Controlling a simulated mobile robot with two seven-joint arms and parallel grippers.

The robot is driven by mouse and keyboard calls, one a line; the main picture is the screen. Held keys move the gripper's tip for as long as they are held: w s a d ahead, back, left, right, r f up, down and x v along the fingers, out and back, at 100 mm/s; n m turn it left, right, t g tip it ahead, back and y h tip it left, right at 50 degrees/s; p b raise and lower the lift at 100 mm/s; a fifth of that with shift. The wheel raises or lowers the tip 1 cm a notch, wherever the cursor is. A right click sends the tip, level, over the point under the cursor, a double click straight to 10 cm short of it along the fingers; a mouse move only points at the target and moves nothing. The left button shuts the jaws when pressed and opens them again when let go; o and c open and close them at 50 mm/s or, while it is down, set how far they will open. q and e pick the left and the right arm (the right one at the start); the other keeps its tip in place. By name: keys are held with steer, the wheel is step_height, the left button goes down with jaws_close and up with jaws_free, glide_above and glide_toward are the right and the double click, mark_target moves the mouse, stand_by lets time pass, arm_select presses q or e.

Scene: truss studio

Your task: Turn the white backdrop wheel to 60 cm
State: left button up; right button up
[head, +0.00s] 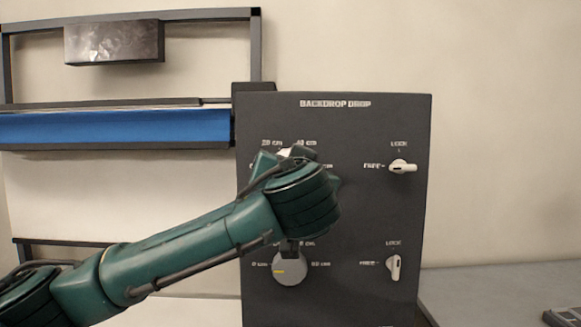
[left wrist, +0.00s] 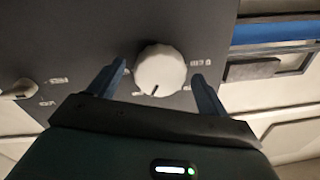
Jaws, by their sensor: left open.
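The dark panel (head: 350,120) headed "BACKDROP DROP" carries two wheels, one above the other. The upper white wheel is mostly hidden behind my left arm in the head view. In the left wrist view the white wheel (left wrist: 160,70) has a ribbed rim and a dark index line toward the bottom of the picture. My left gripper (head: 284,155) is at the upper wheel. In the left wrist view its blue fingers (left wrist: 160,82) stand open, one on each side of the wheel, with visible gaps. My right gripper is not in view.
A lower grey wheel (head: 289,270) with a yellow mark sits under my wrist. Upper lock lever (head: 402,166) lies sideways; lower lock lever (head: 394,268) is upright. A blue backdrop roll (head: 110,126) hangs at left on a dark frame. A grey table (head: 490,285) stands at right.

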arm_select(q)
steer(key=shift+c, duration=0.6)
steer(key=c, duration=0.9)
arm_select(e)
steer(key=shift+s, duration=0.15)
arm_select(q)
steer(key=shift+f, duration=0.1)
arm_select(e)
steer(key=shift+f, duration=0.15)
arm_select(q)
steer(key=shift+a+m+t+b, duration=0.15)
steer(key=shift+m+b, duration=0.5)
steer(key=shift+m, duration=2.45)
steer(key=shift+d+m+t+b, duration=0.15)
steer(key=shift+m+b, duration=0.45)
steer(key=shift+m, duration=2.5)
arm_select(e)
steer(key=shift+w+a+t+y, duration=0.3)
arm_select(q)
steer(key=shift+a, duration=0.1)
steer(key=o, duration=1)
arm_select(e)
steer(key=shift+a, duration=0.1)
